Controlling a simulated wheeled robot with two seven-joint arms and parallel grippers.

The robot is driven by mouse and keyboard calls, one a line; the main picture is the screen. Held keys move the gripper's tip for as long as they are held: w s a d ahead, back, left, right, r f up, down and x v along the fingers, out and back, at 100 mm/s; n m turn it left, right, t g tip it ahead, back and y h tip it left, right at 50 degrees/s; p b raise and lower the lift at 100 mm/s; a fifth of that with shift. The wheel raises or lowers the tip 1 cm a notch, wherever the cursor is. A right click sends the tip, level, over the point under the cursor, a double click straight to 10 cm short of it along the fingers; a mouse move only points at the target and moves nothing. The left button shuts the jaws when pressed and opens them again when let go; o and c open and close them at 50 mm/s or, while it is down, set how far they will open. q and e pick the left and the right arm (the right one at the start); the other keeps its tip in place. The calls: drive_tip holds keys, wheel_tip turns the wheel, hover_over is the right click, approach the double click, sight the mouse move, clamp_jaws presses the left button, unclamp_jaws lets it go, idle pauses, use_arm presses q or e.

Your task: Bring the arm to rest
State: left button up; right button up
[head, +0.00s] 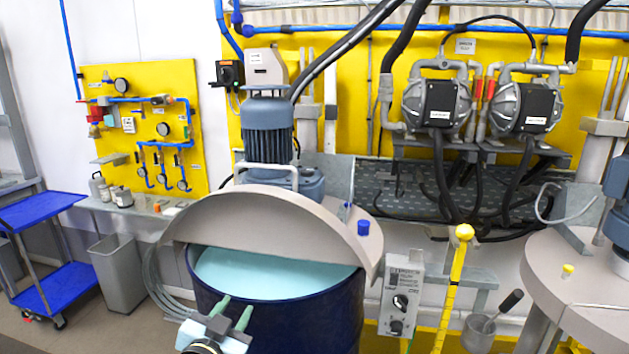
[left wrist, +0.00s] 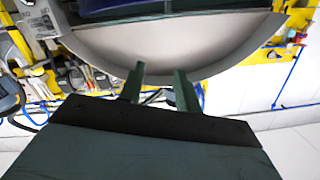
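My left gripper (head: 232,314) is low in the head view, in front of the dark blue drum (head: 310,318). Its two green fingers stand apart with nothing between them. In the left wrist view the fingers (left wrist: 161,84) are also spread and empty, below the curved edge of the grey drum lid (left wrist: 215,68). The drum holds pale turquoise liquid (head: 265,275). Its half lid (head: 330,215) is raised at the front and carries a blue-grey motor (head: 267,130). The gripper looks apart from the drum, though the exact gap cannot be told. My right gripper is not in view.
A control box (head: 401,296) with knobs and a yellow post (head: 456,270) stand right of the drum. A second lidded drum (head: 560,270) is at far right. A grey bin (head: 117,272) and a blue cart (head: 45,212) stand left, with open floor in front.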

use_arm(q)
drive_tip(key=s+a+f+n+g+y, duration=0.15)
drive_tip(key=s+f+g, duration=0.3)
drive_tip(key=s, duration=0.65)
drive_tip(key=s+a+f+n+g, duration=0.1)
drive_tip(key=s+a+f+g, duration=0.4)
drive_tip(key=s, duration=0.6)
drive_tip(key=s+f+n+g+y, duration=0.1)
drive_tip(key=s+f+g, duration=0.4)
drive_tip(key=s, duration=0.6)
wheel_tip(320, 180, down, 31)
drive_tip(key=b, duration=0.7)
drive_tip(key=s+a+f+g+b, duration=0.1)
drive_tip(key=s+a+f+b, duration=0.2)
drive_tip(key=s+f, duration=1.4)
wheel_tip(320, 180, down, 6)
drive_tip(key=b, duration=0.4)
drive_tip(key=shift+s+f, duration=0.25)
drive_tip(key=shift+s, duration=0.15)
drive_tip(key=shift+y, duration=0.25)
